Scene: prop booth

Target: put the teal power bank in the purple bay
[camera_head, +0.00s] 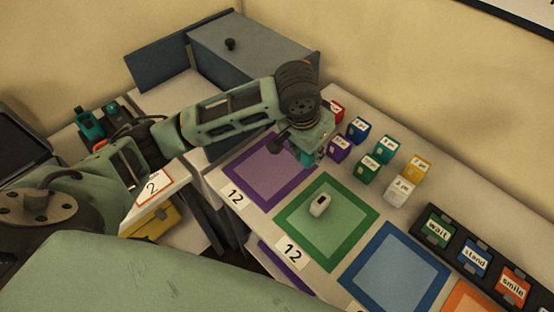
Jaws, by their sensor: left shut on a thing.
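My left gripper (303,151) is shut on a teal block, which I take to be the teal power bank (307,159); only a small part of it shows beneath the fingers. They are at the upper right edge of the purple bay (241,181), a purple-bordered square on the table with a "12" card at its lower left. I cannot tell whether the power bank touches the surface. My right gripper is not in view.
The green bay (336,264) holds a small white object (320,204). A blue bay (392,268) lies beyond it. Several labelled cubes, including a purple one (340,148) close to my gripper, stand behind the bays. A dark word rack (456,249) is at the right.

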